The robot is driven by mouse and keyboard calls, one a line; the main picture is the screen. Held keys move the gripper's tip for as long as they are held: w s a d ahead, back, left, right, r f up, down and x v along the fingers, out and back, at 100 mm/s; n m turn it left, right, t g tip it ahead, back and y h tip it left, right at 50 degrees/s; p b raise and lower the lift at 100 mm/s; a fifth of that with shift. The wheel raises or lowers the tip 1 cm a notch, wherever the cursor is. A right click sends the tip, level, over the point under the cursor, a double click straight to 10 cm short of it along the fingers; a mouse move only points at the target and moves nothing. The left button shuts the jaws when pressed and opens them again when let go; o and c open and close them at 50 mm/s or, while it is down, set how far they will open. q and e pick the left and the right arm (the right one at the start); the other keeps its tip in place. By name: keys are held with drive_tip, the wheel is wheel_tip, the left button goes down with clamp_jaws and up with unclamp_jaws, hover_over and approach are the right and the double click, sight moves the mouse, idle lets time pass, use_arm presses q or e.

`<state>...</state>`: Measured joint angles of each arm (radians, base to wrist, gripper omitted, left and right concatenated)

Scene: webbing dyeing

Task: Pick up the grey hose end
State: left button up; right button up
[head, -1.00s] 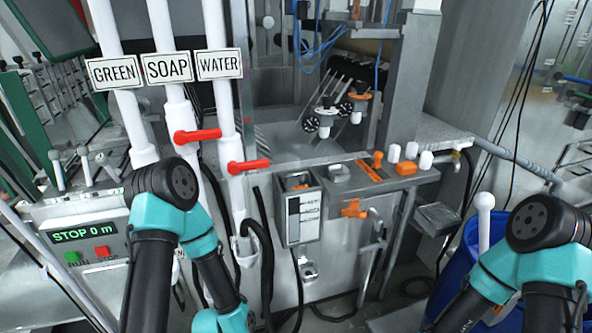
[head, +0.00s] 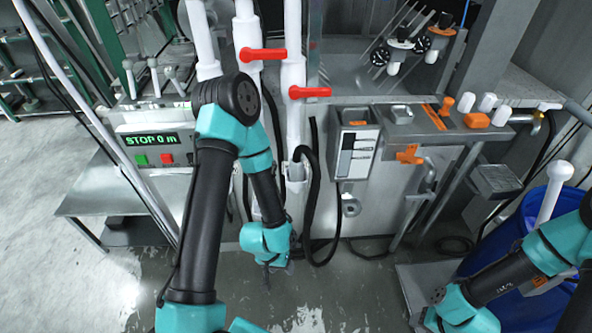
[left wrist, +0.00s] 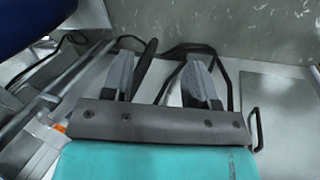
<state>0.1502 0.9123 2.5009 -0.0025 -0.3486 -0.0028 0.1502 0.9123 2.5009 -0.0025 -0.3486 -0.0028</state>
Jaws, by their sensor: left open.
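My left gripper (head: 267,272) hangs low in front of the machine in the head view, mostly hidden by its own wrist. In the left wrist view its two grey fingers (left wrist: 158,64) are apart. A dark hose (head: 312,205) loops down the machine front, just right of the gripper, beside a small white holder (head: 296,178). Dark hose lengths (left wrist: 172,75) also show beyond and between the fingers in the left wrist view; I cannot tell whether they touch. I cannot make out a distinct grey hose end. My right arm is at the lower right; its gripper is not visible.
Red valve handles (head: 263,55) sit on white pipes above. A control panel (head: 152,148) reads STOP 0 m. A blue barrel (head: 520,222) stands at right near my right arm. The wet floor (head: 300,310) below is partly open.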

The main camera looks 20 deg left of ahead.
idle(0.4)
use_arm(q)
drive_tip(key=o, duration=0.4)
drive_tip(key=shift+c, duration=0.2)
